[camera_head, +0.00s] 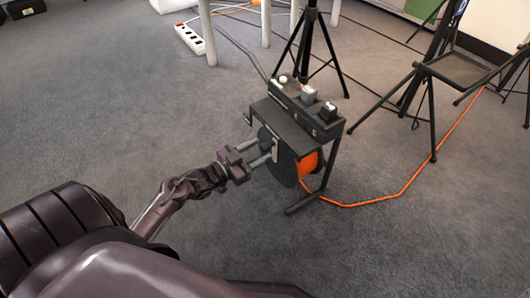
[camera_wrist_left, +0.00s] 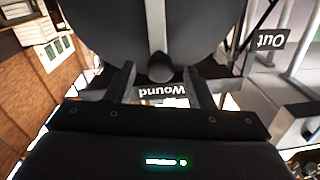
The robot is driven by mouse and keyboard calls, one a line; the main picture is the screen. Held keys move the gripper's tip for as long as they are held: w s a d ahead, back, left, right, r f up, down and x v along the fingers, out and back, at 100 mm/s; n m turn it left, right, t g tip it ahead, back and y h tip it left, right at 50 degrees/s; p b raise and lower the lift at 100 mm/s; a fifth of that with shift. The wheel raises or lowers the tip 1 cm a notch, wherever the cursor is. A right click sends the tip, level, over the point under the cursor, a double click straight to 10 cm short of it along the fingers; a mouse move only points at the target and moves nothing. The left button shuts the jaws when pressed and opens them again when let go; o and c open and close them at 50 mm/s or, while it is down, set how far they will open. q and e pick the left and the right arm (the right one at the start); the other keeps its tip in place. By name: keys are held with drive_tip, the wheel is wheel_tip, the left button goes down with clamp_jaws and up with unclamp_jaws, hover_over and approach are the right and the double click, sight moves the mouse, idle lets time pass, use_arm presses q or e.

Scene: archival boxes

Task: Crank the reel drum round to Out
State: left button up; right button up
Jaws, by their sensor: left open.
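The reel drum (camera_head: 277,163) is a dark disc with orange cord (camera_head: 308,164) wound behind it, under a black stand. In the left wrist view the drum's dark face (camera_wrist_left: 105,35) fills the top, with a grey crank bar (camera_wrist_left: 156,25) ending at a dark rounded knob (camera_wrist_left: 160,68). The knob's end is beside the upside-down "Wound" label (camera_wrist_left: 162,91). The "Out" label (camera_wrist_left: 271,40) is at the upper right. My left gripper (camera_head: 264,153) is open at the drum's front; its fingers (camera_wrist_left: 158,84) lie either side of the knob. Contact cannot be told. My right gripper is not in view.
A black box with knobs (camera_head: 306,107) tops the stand. A tripod (camera_head: 309,45) stands behind, and a power strip (camera_head: 189,38) lies at the back. Carpet at left is clear.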

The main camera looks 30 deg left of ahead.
sight(282, 155)
use_arm(q)
drive_tip(key=shift+b+x, duration=0.45)
drive_tip(key=shift+x, duration=0.9)
clamp_jaws()
